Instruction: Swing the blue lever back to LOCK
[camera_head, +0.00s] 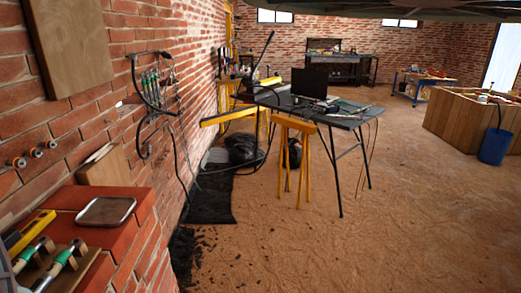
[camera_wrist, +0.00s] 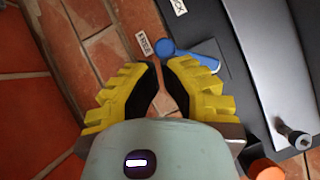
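In the wrist view, the blue lever (camera_wrist: 203,50) has a round knob (camera_wrist: 165,47) at its left end and lies against a dark plate (camera_wrist: 230,62). My gripper (camera_wrist: 160,66) has yellow ridged fingers with black pads. Its fingertips are drawn nearly together, with only a narrow gap, just below the knob in the picture. I cannot tell whether they touch it. A small white label (camera_wrist: 144,43) sits left of the knob. Another label (camera_wrist: 178,6), apparently reading LOCK, sits above it at the top edge. The head view shows neither lever nor gripper.
A grey metal bar (camera_wrist: 262,65) with a bolt (camera_wrist: 296,138) and an orange round part (camera_wrist: 265,169) lies right of the lever. In the head view, a brick ledge (camera_head: 140,201) with tools and a metal tray (camera_head: 105,211) stands left; open floor (camera_head: 300,240) lies right.

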